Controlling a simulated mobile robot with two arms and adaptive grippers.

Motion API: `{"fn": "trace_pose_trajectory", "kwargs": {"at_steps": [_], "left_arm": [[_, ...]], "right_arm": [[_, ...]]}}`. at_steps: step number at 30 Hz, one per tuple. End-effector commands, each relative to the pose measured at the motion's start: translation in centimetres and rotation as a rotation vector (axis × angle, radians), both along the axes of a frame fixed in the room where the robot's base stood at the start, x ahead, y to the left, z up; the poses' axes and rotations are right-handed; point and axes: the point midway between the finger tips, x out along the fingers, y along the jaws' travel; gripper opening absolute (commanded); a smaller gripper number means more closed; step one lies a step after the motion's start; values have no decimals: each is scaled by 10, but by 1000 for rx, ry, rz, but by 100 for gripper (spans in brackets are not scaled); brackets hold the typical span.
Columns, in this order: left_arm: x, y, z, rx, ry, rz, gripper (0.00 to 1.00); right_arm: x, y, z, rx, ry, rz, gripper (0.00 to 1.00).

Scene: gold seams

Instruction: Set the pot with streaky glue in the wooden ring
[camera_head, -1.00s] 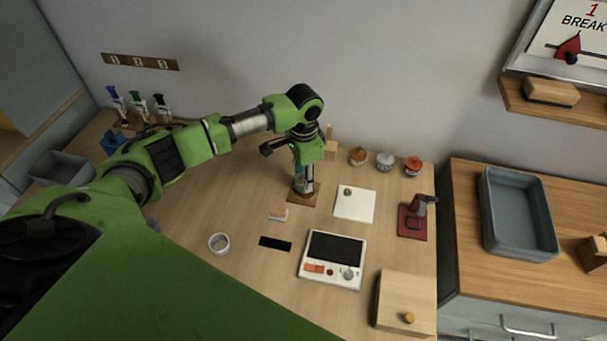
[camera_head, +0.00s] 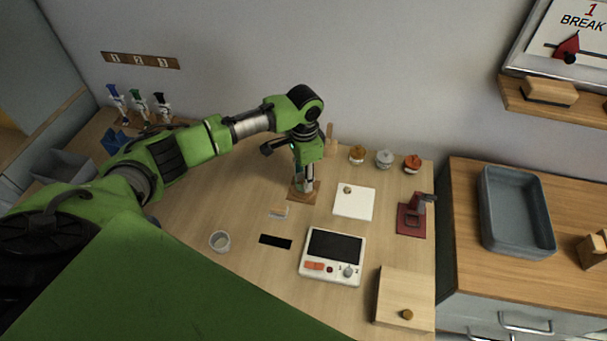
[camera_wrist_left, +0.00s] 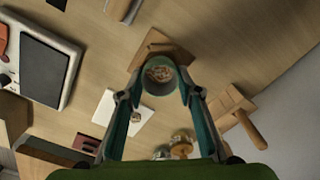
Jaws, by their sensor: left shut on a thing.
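My left gripper (camera_head: 303,188) points down at the back middle of the table. In the left wrist view its fingertips (camera_wrist_left: 160,80) are shut on a small round pot (camera_wrist_left: 160,73), grey-green with reddish, streaky contents. The pot is over or on a brown wooden piece (camera_wrist_left: 150,45), which also shows under the gripper in the head view (camera_head: 296,196). I cannot tell whether the pot touches the wood, nor whether this piece is the wooden ring. My right gripper is not in view.
A white pad (camera_head: 358,205) with a small item (camera_head: 347,190) lies right of the gripper. Three small jars (camera_head: 384,159) stand behind. A device with a dark screen (camera_head: 333,248), a red stand (camera_head: 411,220) and a pale round dish (camera_head: 220,242) are nearby. The front-left table is fairly clear.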

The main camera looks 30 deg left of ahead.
Motion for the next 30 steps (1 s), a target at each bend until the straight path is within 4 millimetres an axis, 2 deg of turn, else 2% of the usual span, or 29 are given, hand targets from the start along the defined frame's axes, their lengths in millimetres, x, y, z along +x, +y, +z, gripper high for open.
{"fn": "trace_pose_trajectory", "kwargs": {"at_steps": [30], "left_arm": [[0,1,-10,1,-1,1,23]], "right_arm": [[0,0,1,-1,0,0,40]]}}
